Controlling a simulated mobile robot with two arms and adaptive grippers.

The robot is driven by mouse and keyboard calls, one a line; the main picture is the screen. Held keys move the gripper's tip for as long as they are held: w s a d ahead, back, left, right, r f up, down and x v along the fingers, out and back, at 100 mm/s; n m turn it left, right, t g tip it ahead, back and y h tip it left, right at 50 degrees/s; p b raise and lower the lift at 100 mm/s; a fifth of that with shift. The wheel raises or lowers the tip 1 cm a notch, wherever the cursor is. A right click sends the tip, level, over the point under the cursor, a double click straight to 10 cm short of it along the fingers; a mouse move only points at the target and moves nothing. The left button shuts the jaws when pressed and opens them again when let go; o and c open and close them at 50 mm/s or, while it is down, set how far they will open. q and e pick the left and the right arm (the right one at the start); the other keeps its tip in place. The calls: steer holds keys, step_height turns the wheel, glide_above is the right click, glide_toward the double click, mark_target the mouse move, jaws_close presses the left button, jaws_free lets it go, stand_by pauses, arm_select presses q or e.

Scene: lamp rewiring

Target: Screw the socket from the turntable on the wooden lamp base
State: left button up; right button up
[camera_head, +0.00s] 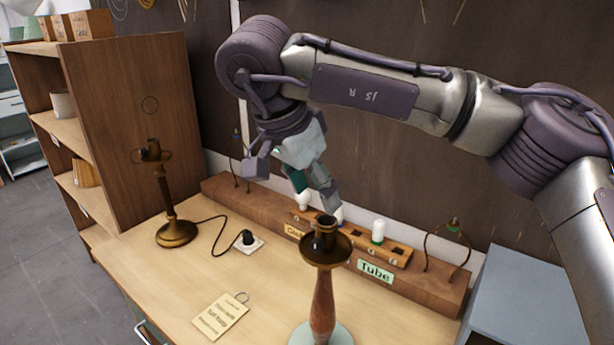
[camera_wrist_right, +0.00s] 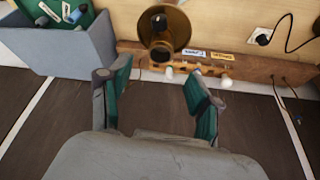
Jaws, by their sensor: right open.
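The wooden lamp base (camera_head: 322,303) stands upright on a pale green disc, which looks like the turntable (camera_head: 342,335), at the front of the bench. A dark socket (camera_head: 325,236) sits upright in the brass dish (camera_head: 340,252) at its top; I cannot tell whether it is screwed tight. My right gripper (camera_head: 293,180) is open and empty, behind and above the lamp. My left gripper is not in view.
A wooden rack (camera_head: 440,281) with white bulbs and a "Tube" label runs along the back. A shelf (camera_head: 130,110) stands left, a grey bin (camera_head: 522,310) right. The bench between is clear.

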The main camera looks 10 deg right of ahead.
mark_target(330, 228)
steer(key=p+x, duration=0.3)
steer(key=x, duration=0.7)
steer(key=shift+w+d+f, duration=0.1)
steer(key=shift+w+f, duration=0.05)
steer(key=shift+f, duration=0.2)
